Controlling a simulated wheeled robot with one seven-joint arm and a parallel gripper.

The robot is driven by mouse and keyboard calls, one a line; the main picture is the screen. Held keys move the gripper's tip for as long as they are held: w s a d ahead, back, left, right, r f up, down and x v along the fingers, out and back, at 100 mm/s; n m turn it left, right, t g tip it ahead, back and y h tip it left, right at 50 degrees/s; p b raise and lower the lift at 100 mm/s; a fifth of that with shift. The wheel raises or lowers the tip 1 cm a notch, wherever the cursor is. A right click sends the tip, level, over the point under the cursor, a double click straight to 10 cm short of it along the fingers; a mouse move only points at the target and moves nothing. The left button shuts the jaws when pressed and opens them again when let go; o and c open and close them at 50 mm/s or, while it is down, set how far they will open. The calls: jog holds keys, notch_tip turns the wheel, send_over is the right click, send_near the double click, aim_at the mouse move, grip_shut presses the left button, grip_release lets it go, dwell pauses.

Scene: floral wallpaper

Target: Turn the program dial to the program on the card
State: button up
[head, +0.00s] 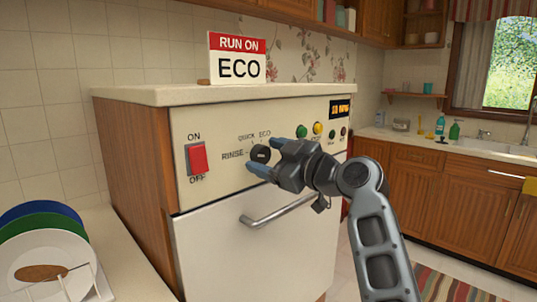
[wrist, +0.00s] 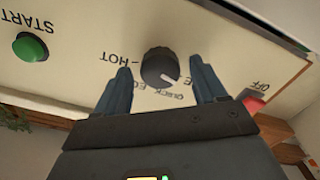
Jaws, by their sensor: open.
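The card (head: 237,60) on top of the appliance reads "RUN ON ECO". The program dial (head: 260,153) is a round black knob on the cream front panel. Around it I read RINSE, QUICK and ECO in the head view, and HOT in the wrist view. In the wrist view the dial (wrist: 158,67) has a white pointer line slanting to the lower right, on the QUICK side away from ECO; its exact setting is unclear. My gripper (head: 264,155) is open, its blue fingers on either side of the dial. Contact with the knob is not clear. The right finger (wrist: 207,80) hides part of the lettering.
A red ON/OFF switch (head: 198,158) is left of the dial. Green (head: 302,131) and yellow (head: 318,128) buttons and a small lit display (head: 340,109) are to the right. A door handle (head: 277,212) sticks out below. Plates (head: 45,262) stand at lower left.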

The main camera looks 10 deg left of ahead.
jog(key=shift+a, duration=0.1)
jog(key=c, duration=1.1)
jog(key=shift+o, duration=0.2)
jog(key=m, duration=0.4)
jog(key=shift+m, duration=0.4)
jog(key=m+p, duration=0.1)
jog(key=m, duration=0.4)
jog(key=shift+w+r, duration=0.1)
jog(key=m+p, duration=0.2)
jog(key=m, duration=0.3)
jog(key=shift+m+p, duration=0.35)
jog(key=shift+m, duration=0.05)
jog(key=shift+m+p, duration=1.1)
jog(key=shift+m, duration=0.9)
